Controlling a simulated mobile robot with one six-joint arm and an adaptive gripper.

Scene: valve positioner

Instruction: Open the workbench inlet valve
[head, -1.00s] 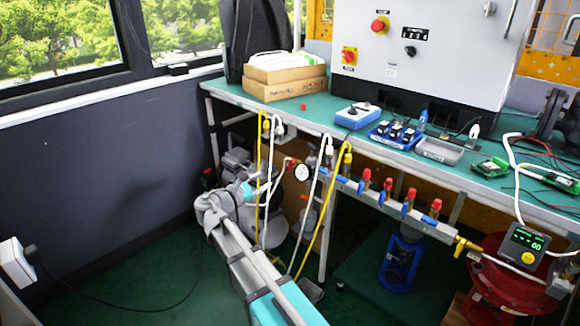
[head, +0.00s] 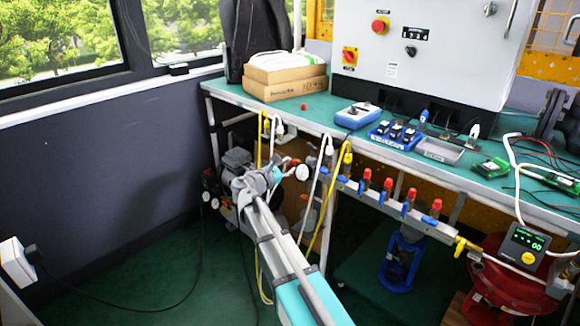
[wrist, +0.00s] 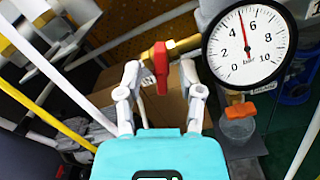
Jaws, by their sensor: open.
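The inlet valve shows in the wrist view as a red lever handle (wrist: 160,66) on a brass fitting (wrist: 183,44). The lever stands roughly crosswise to the brass pipe. My gripper (wrist: 160,74) is open, with one finger on each side of the lever in the picture; I cannot tell whether either touches it.
White and yellow hoses (head: 342,165) hang near my arm. A manifold with several red and blue valves (head: 387,192) runs along the bench front.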

